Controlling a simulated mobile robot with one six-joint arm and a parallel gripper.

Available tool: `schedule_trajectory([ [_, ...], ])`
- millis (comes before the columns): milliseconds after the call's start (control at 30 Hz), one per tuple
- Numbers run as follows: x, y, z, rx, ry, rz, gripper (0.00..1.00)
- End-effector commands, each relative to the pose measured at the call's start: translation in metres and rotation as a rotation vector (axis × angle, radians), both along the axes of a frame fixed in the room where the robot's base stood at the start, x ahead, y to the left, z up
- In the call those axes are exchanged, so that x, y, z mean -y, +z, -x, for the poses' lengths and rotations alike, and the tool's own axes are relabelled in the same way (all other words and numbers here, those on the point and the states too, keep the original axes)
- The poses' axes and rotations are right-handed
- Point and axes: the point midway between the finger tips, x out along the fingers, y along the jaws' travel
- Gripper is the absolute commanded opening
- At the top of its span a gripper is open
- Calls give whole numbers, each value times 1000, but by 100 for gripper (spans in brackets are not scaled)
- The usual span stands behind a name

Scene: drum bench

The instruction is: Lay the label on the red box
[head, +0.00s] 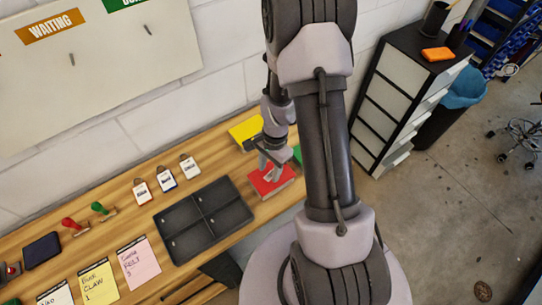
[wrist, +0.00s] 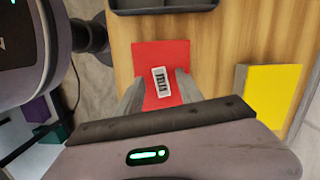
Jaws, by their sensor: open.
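The red box (head: 264,187) stands on the wooden bench near its right end, beside the black tray. It also shows in the wrist view (wrist: 177,56). A small white label with dark bars (wrist: 161,81) lies over the red top in the wrist view, slightly tilted. My gripper (wrist: 158,85) is open, with one finger on each side of the label and apart from it. In the head view my gripper (head: 270,172) is right over the red box, and it mostly hides the label there.
A yellow box (head: 246,131) stands behind the red one, and a green box (head: 297,155) is partly hidden by my arm. The black divided tray (head: 204,219) is to the left. Stamps, tags and notes lie farther left. A drawer cabinet (head: 385,105) stands right of the bench.

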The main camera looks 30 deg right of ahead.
Motion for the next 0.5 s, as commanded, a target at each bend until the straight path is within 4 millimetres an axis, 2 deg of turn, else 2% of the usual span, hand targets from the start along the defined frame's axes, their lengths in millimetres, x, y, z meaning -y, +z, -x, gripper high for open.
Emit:
schedule_trajectory([
  [167,7,46,-4,6,0,3,44],
  [400,18,122,-7,5,-1,3,44],
  [500,21,144,-8,2,0,2,44],
])
